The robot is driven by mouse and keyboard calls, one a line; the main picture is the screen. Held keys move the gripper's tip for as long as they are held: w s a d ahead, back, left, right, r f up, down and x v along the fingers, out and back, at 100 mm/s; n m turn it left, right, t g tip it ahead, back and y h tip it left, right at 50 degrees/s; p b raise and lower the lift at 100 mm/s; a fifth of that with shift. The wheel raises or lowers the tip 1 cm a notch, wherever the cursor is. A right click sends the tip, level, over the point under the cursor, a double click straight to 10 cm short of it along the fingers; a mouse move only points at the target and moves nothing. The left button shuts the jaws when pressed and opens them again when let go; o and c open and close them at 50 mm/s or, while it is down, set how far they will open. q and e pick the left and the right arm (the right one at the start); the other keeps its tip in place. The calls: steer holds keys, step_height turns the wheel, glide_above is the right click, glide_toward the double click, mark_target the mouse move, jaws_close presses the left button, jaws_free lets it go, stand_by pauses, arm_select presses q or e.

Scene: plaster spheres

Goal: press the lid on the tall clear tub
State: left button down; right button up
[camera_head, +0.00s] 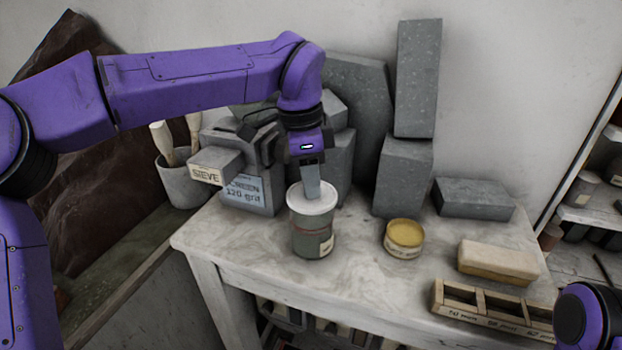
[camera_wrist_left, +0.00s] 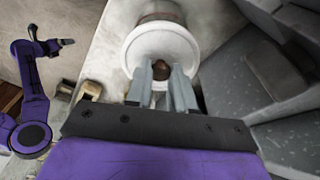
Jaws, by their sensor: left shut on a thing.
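The tall tub (camera_head: 313,239) stands upright on the marble-topped table, with greenish-grey contents, a reddish band and a small label. A white round lid (camera_head: 311,198) is at its mouth and looks about level; I cannot tell whether its rim is fully seated. My left gripper (camera_head: 309,192) points down over the lid. In the left wrist view its fingers (camera_wrist_left: 161,82) are closed around the brown knob at the middle of the lid (camera_wrist_left: 187,47). The tub (camera_wrist_left: 162,12) shows only partly beyond the lid there. My right gripper (camera_wrist_left: 67,42) is small in that view, away from the tub.
A yellow-topped round tin (camera_head: 404,238) stands right of the tub. Grey stone blocks (camera_head: 402,175) rise close behind. A pale brick (camera_head: 497,262) and a wooden compartment tray (camera_head: 490,309) lie at right. The table front is clear.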

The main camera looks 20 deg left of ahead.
stand_by(0.3)
arm_select(q)
steer(key=shift+c, duration=2)
jaws_free()
steer(key=shift+r, duration=0.1)
steer(key=shift+r+p, duration=2.3)
steer(key=shift+r, duration=1.15)
jaws_close()
steer(key=shift+f, duration=0.1)
steer(key=shift+f+b, duration=3.15)
steer(key=shift+b, duration=0.3)
steer(key=shift+r, duration=0.1)
